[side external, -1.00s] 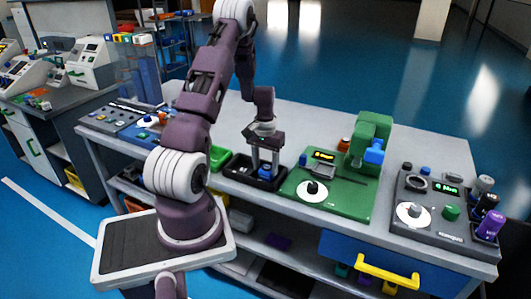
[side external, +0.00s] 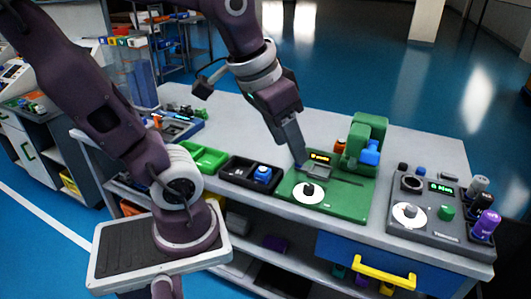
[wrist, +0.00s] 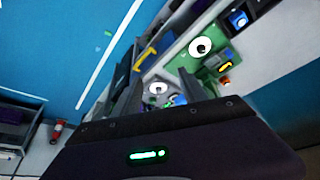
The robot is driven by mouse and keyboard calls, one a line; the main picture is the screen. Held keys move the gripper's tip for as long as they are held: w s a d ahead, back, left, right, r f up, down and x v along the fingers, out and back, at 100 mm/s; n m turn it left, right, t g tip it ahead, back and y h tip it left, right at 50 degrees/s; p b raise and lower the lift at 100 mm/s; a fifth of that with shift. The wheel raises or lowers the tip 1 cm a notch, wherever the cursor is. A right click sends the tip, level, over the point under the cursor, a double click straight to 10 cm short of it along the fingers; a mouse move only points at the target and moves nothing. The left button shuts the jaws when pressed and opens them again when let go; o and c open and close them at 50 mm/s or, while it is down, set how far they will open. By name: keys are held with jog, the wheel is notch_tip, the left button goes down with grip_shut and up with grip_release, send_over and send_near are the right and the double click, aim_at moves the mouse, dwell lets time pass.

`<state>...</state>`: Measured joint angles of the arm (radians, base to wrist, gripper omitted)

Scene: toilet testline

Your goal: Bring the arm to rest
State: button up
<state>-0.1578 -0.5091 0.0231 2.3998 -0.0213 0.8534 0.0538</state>
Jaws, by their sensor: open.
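My gripper (side external: 300,160) is raised above the bench in the side view, with its fingers pointing down over the left part of the green test station (side external: 325,212). In the wrist view, my gripper (wrist: 158,90) shows two dark fingers spread apart with nothing between them. The bench with its stations lies well below the fingers there. My arm is bent high above its base.
A black tray (side external: 236,178) holds a blue-topped part (side external: 262,174). A green bin (side external: 204,157) stands left of it. A grey station (side external: 440,232) with several knobs and bottles stands at the right. The rear bench surface (side external: 420,145) is clear.

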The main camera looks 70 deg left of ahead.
jog(key=s+d+m+t, duration=0.1)
jog(key=s+d, duration=0.2)
jog(key=s, duration=0.2)
jog(key=shift+m, duration=0.3)
jog(key=shift+d, duration=0.1)
dwell(0.7)
